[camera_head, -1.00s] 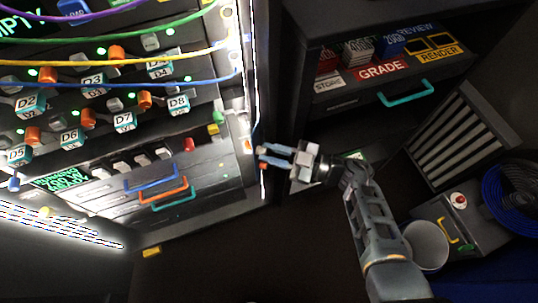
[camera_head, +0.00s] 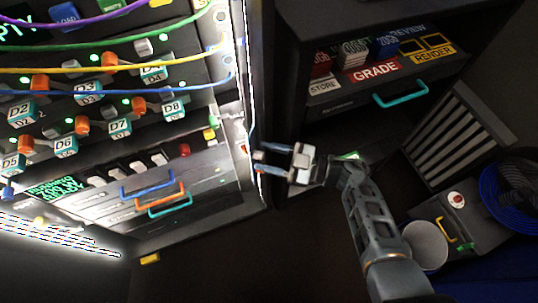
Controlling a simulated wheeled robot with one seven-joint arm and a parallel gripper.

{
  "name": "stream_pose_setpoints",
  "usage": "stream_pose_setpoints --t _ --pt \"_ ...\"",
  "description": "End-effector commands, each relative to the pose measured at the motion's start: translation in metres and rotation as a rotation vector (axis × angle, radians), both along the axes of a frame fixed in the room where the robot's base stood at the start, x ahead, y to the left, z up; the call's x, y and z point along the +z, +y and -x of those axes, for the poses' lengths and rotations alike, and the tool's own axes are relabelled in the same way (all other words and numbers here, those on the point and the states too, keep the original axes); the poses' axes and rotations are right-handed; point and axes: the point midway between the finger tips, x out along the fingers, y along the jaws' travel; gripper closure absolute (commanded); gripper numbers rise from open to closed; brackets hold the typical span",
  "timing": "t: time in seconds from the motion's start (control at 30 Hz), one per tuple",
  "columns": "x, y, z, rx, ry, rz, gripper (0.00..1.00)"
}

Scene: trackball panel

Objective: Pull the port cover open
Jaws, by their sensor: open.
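My gripper (camera_head: 260,159) is open and empty, its fingers pointing left at the right edge of the lit panel cabinet (camera_head: 220,198). The fingertips are close to the bright edge strip; I cannot tell whether they touch anything. I cannot make out the port cover for certain. Small fittings show on the cabinet's narrow right side, just above and left of the fingertips, but glare blurs them.
The cabinet front has blue (camera_head: 146,187), orange (camera_head: 160,195) and teal (camera_head: 170,207) handles. A dark shelf unit with a teal drawer handle (camera_head: 401,94) stands right of it. A grey bin (camera_head: 425,245) and blue coil (camera_head: 515,193) lie lower right. Dark floor is clear below the gripper.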

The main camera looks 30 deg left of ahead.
Motion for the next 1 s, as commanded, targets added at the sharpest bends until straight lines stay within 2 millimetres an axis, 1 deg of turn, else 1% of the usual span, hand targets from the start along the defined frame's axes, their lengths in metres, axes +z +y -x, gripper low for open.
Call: stream_pose_setpoints --t 0.07,0.17,0.4,0.5,0.6,0.73,0.93,0.97,1.0 --pt "0.000 -0.002 -0.001 -0.001 0.000 0.000 0.52" --pt "0.000 -0.011 -0.003 -0.003 0.000 0.000 0.52" --pt "-0.001 -0.049 -0.012 -0.004 0.000 0.000 0.52" --pt "-0.001 -0.062 -0.015 -0.003 -0.001 0.000 0.52" --pt "0.000 -0.071 -0.017 -0.001 0.000 0.000 0.52" --pt "0.000 -0.076 -0.017 0.001 0.000 0.000 0.52" --pt "0.000 -0.076 -0.017 0.001 0.000 0.000 0.52" --pt "0.000 -0.076 -0.017 0.001 0.000 0.000 0.53" --pt "0.000 -0.076 -0.017 0.001 0.000 0.000 0.57"
